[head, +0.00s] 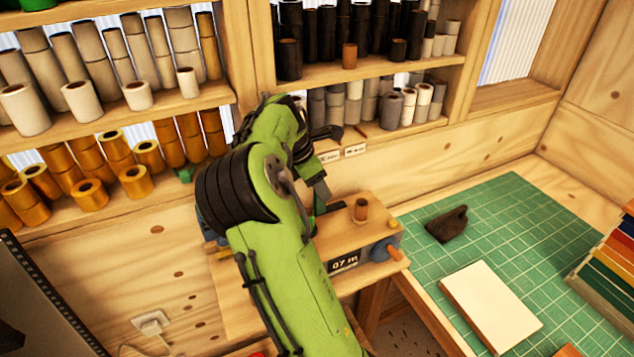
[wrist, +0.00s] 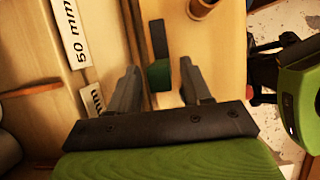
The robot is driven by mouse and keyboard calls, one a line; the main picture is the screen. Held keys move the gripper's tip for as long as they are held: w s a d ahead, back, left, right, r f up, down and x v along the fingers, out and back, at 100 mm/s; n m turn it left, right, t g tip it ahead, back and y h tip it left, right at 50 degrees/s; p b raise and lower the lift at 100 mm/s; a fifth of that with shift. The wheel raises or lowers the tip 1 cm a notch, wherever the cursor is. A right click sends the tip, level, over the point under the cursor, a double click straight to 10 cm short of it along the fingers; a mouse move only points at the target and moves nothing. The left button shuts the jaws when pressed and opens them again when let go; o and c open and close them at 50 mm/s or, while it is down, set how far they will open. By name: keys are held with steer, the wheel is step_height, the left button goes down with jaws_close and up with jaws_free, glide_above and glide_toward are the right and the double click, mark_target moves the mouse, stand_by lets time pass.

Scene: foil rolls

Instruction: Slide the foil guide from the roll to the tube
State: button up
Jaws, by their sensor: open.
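My gripper (wrist: 158,76) is open in the wrist view, its two grey fingers apart. A dark upright bar with a green block (wrist: 158,74) at its base shows between the fingertips; I cannot tell whether they touch it. It may be the foil guide. In the head view my gripper (head: 320,192) is over the back of a wooden winding bench, mostly hidden by my green arm. A small brown tube or roll (head: 361,209) stands upright on that bench; it also shows at the top of the wrist view (wrist: 203,7).
The bench (head: 378,225) has a display reading "07 m" (head: 344,262). Shelves (head: 150,105) with many rolls stand behind. A green cutting mat (head: 490,225) at right holds a dark object (head: 447,224) and a pale block (head: 490,306). A "50 mm" label (wrist: 72,30) is beside the gripper.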

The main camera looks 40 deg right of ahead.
steer(key=p+v, duration=0.3)
steer(key=v, duration=1.3)
steer(key=shift+a+f, duration=0.1)
steer(key=shift+f, duration=0.1)
